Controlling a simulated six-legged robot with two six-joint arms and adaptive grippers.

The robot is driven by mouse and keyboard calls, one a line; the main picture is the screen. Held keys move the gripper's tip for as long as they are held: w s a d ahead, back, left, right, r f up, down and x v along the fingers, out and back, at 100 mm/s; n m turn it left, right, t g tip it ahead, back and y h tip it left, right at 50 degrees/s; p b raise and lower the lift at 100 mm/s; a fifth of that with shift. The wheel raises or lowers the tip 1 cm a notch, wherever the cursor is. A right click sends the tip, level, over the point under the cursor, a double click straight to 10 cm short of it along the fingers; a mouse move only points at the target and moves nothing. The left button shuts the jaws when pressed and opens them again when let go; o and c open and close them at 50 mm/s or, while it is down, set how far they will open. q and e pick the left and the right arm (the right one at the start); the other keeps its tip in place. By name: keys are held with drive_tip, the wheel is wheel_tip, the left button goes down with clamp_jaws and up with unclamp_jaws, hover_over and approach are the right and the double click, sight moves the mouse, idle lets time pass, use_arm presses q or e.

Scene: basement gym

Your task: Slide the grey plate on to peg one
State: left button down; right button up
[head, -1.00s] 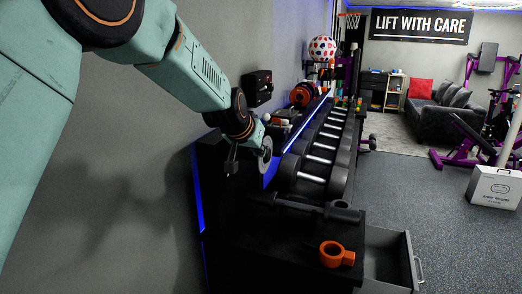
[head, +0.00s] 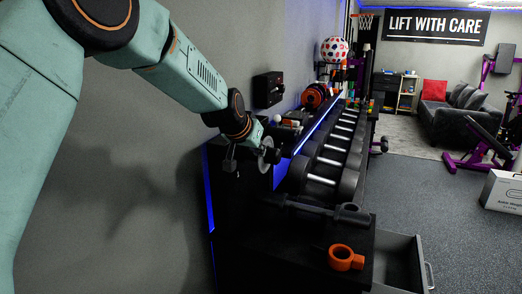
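My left gripper (head: 258,139) reaches in from the left at the end of my teal arm, above the near left end of the black rack. It appears shut on the grey plate (head: 265,151), a small disc that shows tilted, partly edge-on. The fingers are dark and small, so their exact contact is hard to see. I cannot pick out peg one for certain; the area around the plate is dark and partly covered by the gripper. My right gripper is not in view.
The black rack holds a row of dumbbells (head: 328,165). A dark bar (head: 315,210) and an orange ring-shaped collar (head: 345,258) lie on its near end, beside an open drawer (head: 408,262). A wall box (head: 268,89) is behind the wrist.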

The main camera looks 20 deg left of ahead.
use_arm(q)
drive_tip(key=shift+w+a, duration=0.1)
drive_tip(key=shift+a, duration=0.75)
drive_tip(key=shift+a, duration=0.1)
drive_tip(key=shift+a, duration=2)
drive_tip(key=shift+a, duration=0.3)
drive_tip(key=c, duration=1.5)
unclamp_jaws()
drive_tip(key=shift+o, duration=0.3)
drive_tip(key=shift+d, duration=0.1)
